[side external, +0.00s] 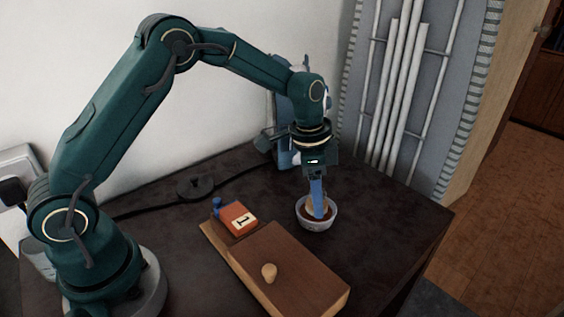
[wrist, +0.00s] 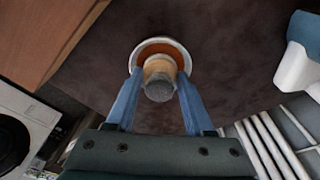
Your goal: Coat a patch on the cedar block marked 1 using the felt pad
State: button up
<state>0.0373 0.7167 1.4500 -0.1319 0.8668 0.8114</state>
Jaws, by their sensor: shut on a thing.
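My gripper (side external: 318,208) points down at a small pale bowl (side external: 319,228) of reddish-brown liquid. In the wrist view its blue fingers (wrist: 160,92) are shut on a tan, round piece with a grey end (wrist: 159,88), which I take to be the felt pad. Its lower part is inside the bowl's rim (wrist: 136,54); whether it touches the liquid I cannot tell. A brown wooden block (side external: 290,268) lies left of the bowl in the side view. A red-orange piece (side external: 232,212) with a white label "1" (side external: 243,220) sits at its far-left end.
A small pale wooden knob (side external: 269,271) is on the block's top. A blue knob (side external: 217,204) stands by the red-orange piece. A black round object (side external: 194,186) with a cable lies behind. A blue-and-white object (side external: 285,115) stands behind my gripper. The dark tabletop (side external: 395,225) is clear on the right.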

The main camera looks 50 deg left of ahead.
jog(key=shift+f, duration=0.4)
dwell(1.0)
jog(key=shift+r, duration=3.6)
